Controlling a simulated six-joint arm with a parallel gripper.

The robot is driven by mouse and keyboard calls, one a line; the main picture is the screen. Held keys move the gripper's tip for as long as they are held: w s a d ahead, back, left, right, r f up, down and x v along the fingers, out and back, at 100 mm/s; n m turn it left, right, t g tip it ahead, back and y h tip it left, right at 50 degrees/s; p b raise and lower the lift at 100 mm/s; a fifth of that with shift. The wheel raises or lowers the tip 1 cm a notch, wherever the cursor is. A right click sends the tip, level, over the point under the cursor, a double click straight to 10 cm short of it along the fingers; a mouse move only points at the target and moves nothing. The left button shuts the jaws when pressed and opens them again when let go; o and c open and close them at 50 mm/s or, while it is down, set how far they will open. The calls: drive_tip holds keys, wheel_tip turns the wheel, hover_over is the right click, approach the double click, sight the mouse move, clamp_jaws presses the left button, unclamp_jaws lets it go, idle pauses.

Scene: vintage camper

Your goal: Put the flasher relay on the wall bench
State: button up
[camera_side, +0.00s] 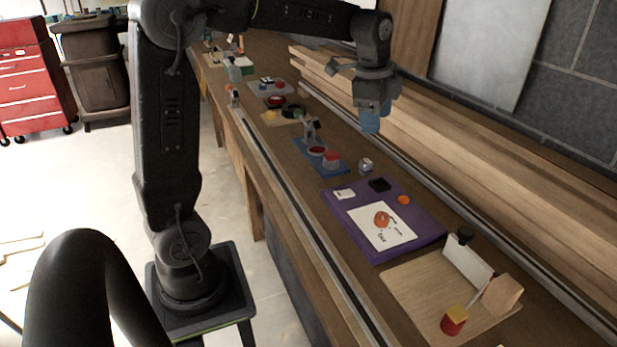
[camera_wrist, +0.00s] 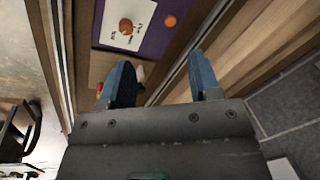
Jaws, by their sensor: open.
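A small silvery-white block (camera_side: 366,166), which may be the flasher relay, stands on the wall bench (camera_side: 268,166) just beyond the purple mat. It is too small to identify surely. A pale item, likely the same block (camera_wrist: 140,73), shows in the wrist view near the left finger, partly hidden by it. My gripper (camera_side: 371,120) has blue fingers that point down, high above the bench and apart from the block. In the wrist view my gripper (camera_wrist: 161,72) has its fingers spread wide with nothing held between them.
A wooden board (camera_side: 420,290) with several items lies nearer. A blue tray (camera_side: 312,158) lies beyond. Rails and stacked timber (camera_side: 470,165) run along the wall.

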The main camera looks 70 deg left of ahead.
drive_tip(key=s+d+f+n+t, duration=0.1)
drive_tip(key=s+d+n, duration=0.4)
drive_tip(key=s, duration=0.5)
drive_tip(key=s+d+f+n+t, duration=0.2)
drive_tip(key=s+d+n, duration=0.3)
drive_tip(key=s, duration=0.5)
drive_tip(key=shift+s+d+f+n+h, duration=0.2)
drive_tip(key=shift+d+n+h, duration=0.15)
drive_tip(key=shift+d, duration=0.5)
